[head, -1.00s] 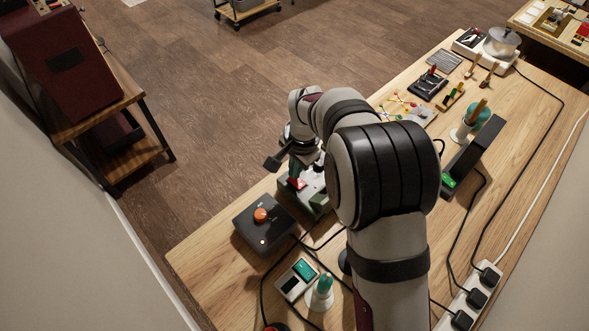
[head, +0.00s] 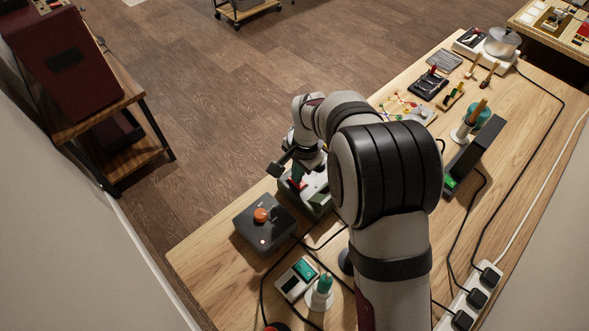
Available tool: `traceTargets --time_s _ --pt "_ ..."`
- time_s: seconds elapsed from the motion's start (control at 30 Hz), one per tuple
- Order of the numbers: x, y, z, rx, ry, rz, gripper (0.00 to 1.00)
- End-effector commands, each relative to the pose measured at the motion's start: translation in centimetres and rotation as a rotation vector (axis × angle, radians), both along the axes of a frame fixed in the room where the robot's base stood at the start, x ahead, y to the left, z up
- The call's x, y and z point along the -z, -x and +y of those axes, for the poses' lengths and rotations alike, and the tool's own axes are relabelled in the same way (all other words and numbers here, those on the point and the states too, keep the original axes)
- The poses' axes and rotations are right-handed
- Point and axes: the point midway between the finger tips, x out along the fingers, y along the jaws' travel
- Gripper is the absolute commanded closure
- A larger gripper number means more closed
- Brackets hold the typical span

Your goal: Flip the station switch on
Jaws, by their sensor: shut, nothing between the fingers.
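A grey station box (head: 319,199) stands on the workbench, with a red switch-like part (head: 297,184) at its left end. I cannot tell whether the switch is on or off. My gripper (head: 297,177) is shut and empty, pointing down just over the red part. I cannot tell whether its fingertips touch it. My own arm hides the right side of the box and part of the gripper.
A dark box with an orange knob (head: 261,215) and a small light stands left of the station. A small meter (head: 297,279), a white holder (head: 320,293) and cables lie in front. A power strip (head: 470,299) is at right. Tools fill the bench's far end.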

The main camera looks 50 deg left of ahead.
Motion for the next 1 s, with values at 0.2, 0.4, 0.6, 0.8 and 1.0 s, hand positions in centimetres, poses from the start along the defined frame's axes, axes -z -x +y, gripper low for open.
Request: traceTargets --time_s 0.2,0.4,0.6,0.8,1.0 --pt "-0.1 0.0 -0.6 -0.001 0.000 0.000 1.00" --pt "-0.2 0.0 -0.6 0.000 -0.002 0.000 1.00" --pt "-2.9 0.0 -0.9 0.000 -0.005 -0.003 1.00" --pt "-7.8 0.0 -1.6 0.001 -0.004 -0.002 1.00" --pt "-12.0 0.0 -2.2 0.000 -0.003 -0.002 1.00"
